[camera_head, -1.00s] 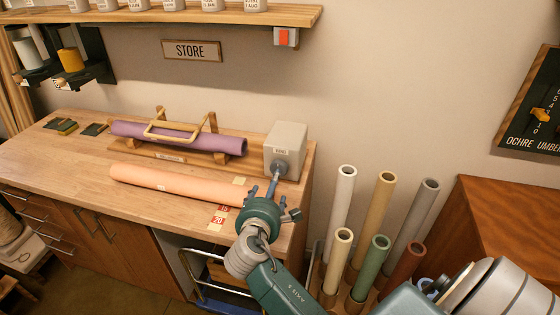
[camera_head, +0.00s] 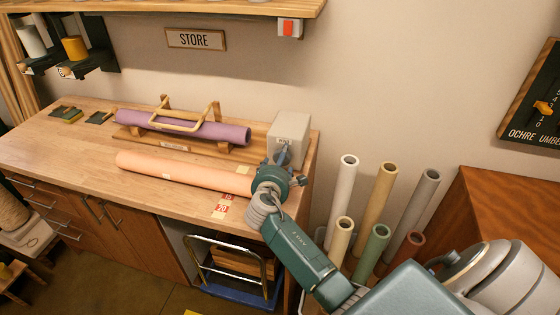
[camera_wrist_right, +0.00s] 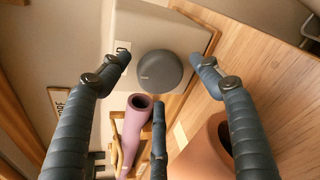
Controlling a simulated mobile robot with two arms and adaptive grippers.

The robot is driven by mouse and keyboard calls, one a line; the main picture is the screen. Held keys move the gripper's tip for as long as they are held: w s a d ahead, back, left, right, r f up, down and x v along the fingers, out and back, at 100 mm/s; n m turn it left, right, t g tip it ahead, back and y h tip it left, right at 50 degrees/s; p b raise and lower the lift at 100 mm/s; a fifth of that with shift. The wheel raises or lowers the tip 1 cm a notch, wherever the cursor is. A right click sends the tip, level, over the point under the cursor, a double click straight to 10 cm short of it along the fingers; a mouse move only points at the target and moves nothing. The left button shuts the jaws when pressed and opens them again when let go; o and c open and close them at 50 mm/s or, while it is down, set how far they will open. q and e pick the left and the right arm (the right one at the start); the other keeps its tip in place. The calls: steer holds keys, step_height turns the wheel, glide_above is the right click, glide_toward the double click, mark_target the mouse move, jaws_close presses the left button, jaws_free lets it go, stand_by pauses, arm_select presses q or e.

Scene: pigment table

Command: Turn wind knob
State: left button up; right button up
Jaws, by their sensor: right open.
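The wind knob (camera_wrist_right: 160,70) is a dark grey round knob on the face of a pale grey box (camera_head: 289,131). In the head view the box stands at the right end of the workbench, and my right gripper hides the knob. My right gripper (camera_head: 279,160) is in front of the box. In the right wrist view the fingers of my right gripper (camera_wrist_right: 159,76) are spread open, with the knob between and beyond them. I cannot tell whether any finger touches it. My left gripper is out of view.
A purple roll (camera_head: 185,127) lies in a wooden cradle with a yellow bail. A peach roll (camera_head: 180,170) lies along the bench (camera_head: 65,150) front, close to my right gripper. Several upright tubes (camera_head: 385,205) stand right of the bench, beside my right forearm.

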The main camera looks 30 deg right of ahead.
steer(key=c, duration=1)
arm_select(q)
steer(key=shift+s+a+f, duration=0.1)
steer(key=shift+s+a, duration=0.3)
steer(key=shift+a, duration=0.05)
arm_select(e)
steer(key=shift+f, duration=0.1)
steer(key=shift+c, duration=0.6)
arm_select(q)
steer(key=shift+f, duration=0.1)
arm_select(e)
steer(key=m+b, duration=0.1)
steer(key=m+t+b, duration=0.1)
steer(key=m+b, duration=0.1)
steer(key=shift+s+f+t+y, duration=0.2)
steer(key=shift+f+t+y, duration=0.1)
steer(key=shift+f+y, duration=0.1)
steer(key=shift+c, duration=0.2)
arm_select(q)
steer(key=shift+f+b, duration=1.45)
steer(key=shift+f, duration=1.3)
arm_select(e)
steer(key=shift+r+m+t, duration=0.1)
steer(key=shift+m+t, duration=0.4)
steer(key=shift+m, duration=0.7)
steer(key=o, duration=1)
steer(key=shift+o, duration=0.8)
steer(key=shift+w+r, duration=0.1)
steer(key=shift+r, duration=0.1)
